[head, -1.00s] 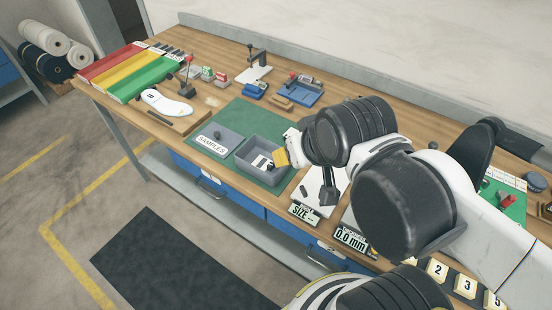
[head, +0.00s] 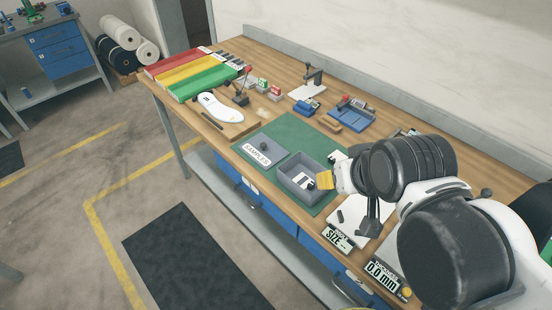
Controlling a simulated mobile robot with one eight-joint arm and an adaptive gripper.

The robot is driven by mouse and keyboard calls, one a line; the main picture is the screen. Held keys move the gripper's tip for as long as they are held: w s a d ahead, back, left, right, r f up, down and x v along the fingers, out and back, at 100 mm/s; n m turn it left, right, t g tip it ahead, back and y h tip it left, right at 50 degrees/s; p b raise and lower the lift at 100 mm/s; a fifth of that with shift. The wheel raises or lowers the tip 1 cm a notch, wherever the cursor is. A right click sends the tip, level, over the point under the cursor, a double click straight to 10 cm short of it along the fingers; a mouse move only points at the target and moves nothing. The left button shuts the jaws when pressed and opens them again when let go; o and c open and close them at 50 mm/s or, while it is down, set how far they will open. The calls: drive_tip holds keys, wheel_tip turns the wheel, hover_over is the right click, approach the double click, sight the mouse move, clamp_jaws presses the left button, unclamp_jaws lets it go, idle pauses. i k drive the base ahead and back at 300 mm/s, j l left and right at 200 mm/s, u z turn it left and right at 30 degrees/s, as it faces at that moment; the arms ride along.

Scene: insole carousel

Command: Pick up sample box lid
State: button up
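The sample box lid (head: 267,151) is a flat grey panel with a dark round knob and a white SAMPLES label. It lies on the green mat (head: 321,150), just left of the open grey sample box (head: 290,187). A small white item with dark parts (head: 304,180) is inside the box. My gripper (head: 325,180) is at the right side of the box, with a yellow part showing at its end. My wrist covers most of it, so I cannot tell whether its fingers are open or shut. It is apart from the lid.
A white insole (head: 220,110) lies on a wooden board left of the mat. A blue fixture (head: 351,113) and a small press (head: 308,84) stand behind. SIZE and thickness displays (head: 338,238) stand at the front right.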

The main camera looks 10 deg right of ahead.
sight(264, 152)
drive_tip(key=i+j+z, duration=0.2)
drive_tip(key=j+z, duration=0.25)
drive_tip(key=i+j+z, duration=0.1)
drive_tip(key=j+z, duration=0.3)
drive_tip(key=i+j+z, duration=0.1)
drive_tip(key=j+z, duration=0.75)
